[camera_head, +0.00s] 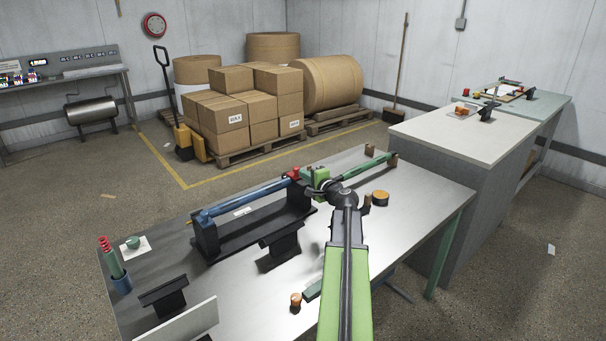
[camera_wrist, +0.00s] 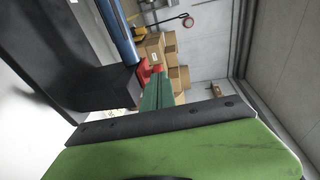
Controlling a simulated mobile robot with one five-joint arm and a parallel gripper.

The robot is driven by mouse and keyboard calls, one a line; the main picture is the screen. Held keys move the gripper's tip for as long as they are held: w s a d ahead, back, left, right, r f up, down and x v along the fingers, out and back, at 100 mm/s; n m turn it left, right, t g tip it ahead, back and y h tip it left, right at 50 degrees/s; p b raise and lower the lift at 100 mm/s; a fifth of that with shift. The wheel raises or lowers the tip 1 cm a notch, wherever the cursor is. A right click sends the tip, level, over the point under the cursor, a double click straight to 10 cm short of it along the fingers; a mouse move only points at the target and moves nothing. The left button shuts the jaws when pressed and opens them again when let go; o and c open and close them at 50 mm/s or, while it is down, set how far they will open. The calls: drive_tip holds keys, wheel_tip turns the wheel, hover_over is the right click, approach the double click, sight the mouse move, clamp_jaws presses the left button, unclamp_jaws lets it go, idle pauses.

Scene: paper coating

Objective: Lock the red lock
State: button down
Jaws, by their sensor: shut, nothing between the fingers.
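The red lock (camera_head: 294,174) is a small red piece at the right end of the blue roller (camera_head: 246,198), on the black stand (camera_head: 207,240). In the wrist view the red lock (camera_wrist: 146,72) shows small beside the end of the blue roller (camera_wrist: 117,30), with a green bar close to it. My gripper (camera_head: 310,178) is at the end of my green arm, close to the right side of the red lock. It is shut with nothing in it. Its fingertips are hard to make out, and I cannot tell whether they touch the lock.
A green bar (camera_head: 362,167) runs right from near the lock to a brown block. Bare tabletop shows at the right.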

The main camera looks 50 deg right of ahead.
drive_tip(key=p+v, duration=0.1)
drive_tip(key=v, duration=1)
drive_tip(key=shift+d, duration=0.3)
drive_tip(key=shift+s, duration=0.15)
